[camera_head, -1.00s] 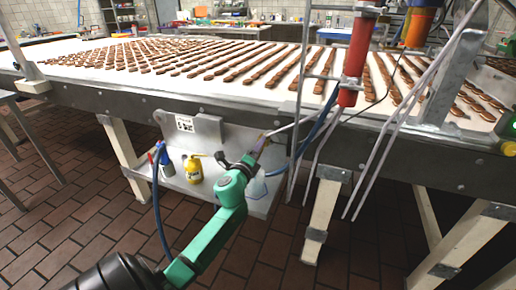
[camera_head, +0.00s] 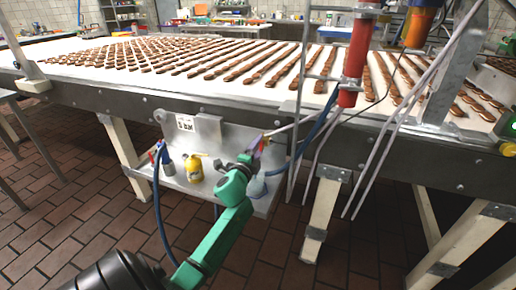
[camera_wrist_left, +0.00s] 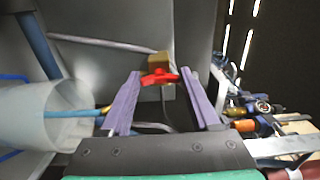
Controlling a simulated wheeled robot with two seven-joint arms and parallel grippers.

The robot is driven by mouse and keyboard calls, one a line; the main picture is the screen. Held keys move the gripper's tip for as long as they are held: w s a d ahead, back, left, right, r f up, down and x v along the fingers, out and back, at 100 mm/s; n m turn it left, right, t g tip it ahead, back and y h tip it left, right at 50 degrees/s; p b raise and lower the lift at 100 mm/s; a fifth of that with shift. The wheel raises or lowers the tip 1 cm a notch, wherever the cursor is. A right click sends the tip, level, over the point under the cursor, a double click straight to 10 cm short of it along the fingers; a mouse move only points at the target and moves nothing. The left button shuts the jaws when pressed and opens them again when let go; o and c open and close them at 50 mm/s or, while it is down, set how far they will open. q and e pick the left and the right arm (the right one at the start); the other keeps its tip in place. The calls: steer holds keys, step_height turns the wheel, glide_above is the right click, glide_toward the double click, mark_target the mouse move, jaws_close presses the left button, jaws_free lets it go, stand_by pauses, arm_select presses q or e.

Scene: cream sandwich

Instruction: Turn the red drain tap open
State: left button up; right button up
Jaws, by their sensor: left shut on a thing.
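The red drain tap (camera_wrist_left: 160,77) sits on a brass valve body (camera_wrist_left: 159,62) near the middle of the left wrist view. My left gripper (camera_wrist_left: 161,76) has two purple fingers, one on each side of the red handle, and is shut on it. In the head view the left gripper (camera_head: 259,146) reaches under the front edge of the table, and its fingers mostly hide the tap there. My right gripper is not in view.
A whitish container (camera_wrist_left: 40,115) stands close left in the wrist view. A red cylinder (camera_head: 357,60) and metal rods stand right.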

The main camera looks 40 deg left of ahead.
arm_select(q)
steer(key=shift+f, duration=0.15)
steer(key=o, duration=1.4)
steer(key=shift+c, duration=0.2)
steer(key=shift+s, duration=0.15)
steer(key=v, duration=1.4)
steer(key=shift+s+d, duration=0.15)
